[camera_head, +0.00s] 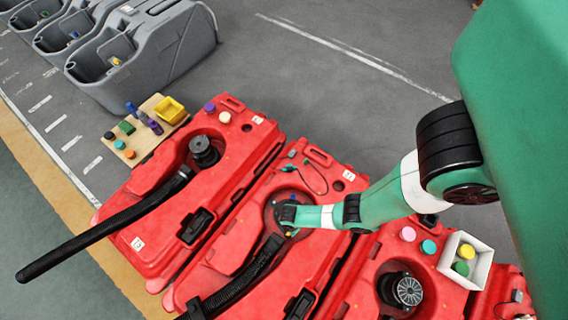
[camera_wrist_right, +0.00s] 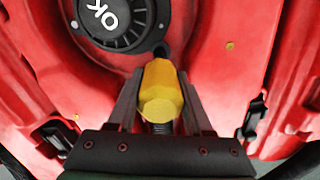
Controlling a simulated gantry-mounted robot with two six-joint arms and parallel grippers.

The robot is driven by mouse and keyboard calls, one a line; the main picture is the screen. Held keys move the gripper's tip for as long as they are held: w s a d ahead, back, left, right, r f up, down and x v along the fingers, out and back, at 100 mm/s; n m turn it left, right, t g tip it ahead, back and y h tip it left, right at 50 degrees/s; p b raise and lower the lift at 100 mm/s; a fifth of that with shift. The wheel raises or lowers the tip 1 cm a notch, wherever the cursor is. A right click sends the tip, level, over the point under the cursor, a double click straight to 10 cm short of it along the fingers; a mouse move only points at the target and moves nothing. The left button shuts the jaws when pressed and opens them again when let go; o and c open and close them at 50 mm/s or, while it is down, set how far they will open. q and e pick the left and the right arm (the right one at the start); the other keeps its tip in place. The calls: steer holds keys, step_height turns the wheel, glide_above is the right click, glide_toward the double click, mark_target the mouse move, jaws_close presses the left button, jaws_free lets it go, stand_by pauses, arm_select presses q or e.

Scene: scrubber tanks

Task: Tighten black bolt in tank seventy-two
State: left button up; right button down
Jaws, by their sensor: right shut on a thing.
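My right gripper (camera_head: 291,231) reaches from the right into the round recess of the middle red tank (camera_head: 330,221). In the right wrist view its fingers (camera_wrist_right: 158,82) are shut on a yellow, faceted, handle-like thing (camera_wrist_right: 160,92). The far end of this thing is near a small black bolt-like piece (camera_wrist_right: 162,50); I cannot tell whether they touch. A black round motor cover (camera_wrist_right: 116,17) marked OK is just beyond, at upper left. Tank numbers are too small to read in the head view. My left gripper is not in view.
Red tanks flank the middle one, with black hoses (camera_head: 105,226). A wooden board (camera_head: 142,131) with a yellow bin (camera_head: 170,110) and small items stands at upper left. A white box (camera_head: 480,273) with coloured pieces sits on the right tank. Grey tanks (camera_head: 155,50) stand behind.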

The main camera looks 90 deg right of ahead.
step_height(320, 180, up, 5)
steer(key=p, duration=0.5)
steer(key=shift+r, duration=0.1)
